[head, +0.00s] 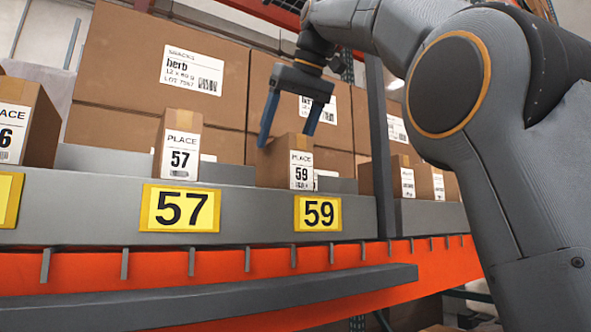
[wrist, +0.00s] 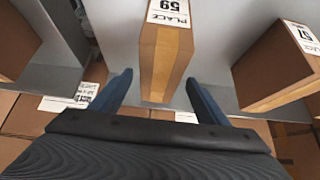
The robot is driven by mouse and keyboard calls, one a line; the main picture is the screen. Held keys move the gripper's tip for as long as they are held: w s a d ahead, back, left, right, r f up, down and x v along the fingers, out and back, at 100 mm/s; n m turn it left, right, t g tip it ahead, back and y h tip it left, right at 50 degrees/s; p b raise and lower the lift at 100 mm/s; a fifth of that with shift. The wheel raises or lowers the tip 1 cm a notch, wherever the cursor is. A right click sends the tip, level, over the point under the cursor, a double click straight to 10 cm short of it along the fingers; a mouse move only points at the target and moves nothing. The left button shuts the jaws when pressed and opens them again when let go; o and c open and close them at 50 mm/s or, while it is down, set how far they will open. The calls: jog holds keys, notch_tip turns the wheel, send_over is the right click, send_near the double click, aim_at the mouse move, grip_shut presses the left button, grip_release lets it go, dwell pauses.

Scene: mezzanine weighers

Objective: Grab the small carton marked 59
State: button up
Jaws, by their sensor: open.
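The small carton marked 59 (head: 285,163) stands on the grey shelf ledge, above the yellow 59 plate (head: 318,213). It is brown with a white label reading PLACE 59. My gripper (head: 288,138) is open above it, its two blue fingers pointing down. In the head view the left finger overlaps the carton's upper left and the right finger is behind or above its top right. In the wrist view the carton (wrist: 164,60) lies ahead of and between the open fingers (wrist: 158,82), with nothing held.
The carton marked 57 (head: 178,147) stands to the left, and it shows at the right in the wrist view (wrist: 280,65). Large brown boxes (head: 165,60) are stacked behind. A dark upright post (head: 380,150) and further small cartons (head: 402,178) are to the right.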

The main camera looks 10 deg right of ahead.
aim_at(278, 172)
jog(key=shift+s+d+f, duration=0.15)
jog(key=shift+s+f, duration=0.1)
jog(key=shift+f, duration=0.1)
jog(key=shift+f+g, duration=0.3)
jog(key=shift+f, duration=0.05)
jog(key=shift+p+x, duration=0.45)
jog(key=shift+x, duration=3.15)
jog(key=shift+w+d, duration=0.1)
jog(key=c, duration=1.4)
jog(key=shift+r, duration=0.1)
jog(key=shift+c, duration=0.5)
jog(key=shift+r, duration=0.1)
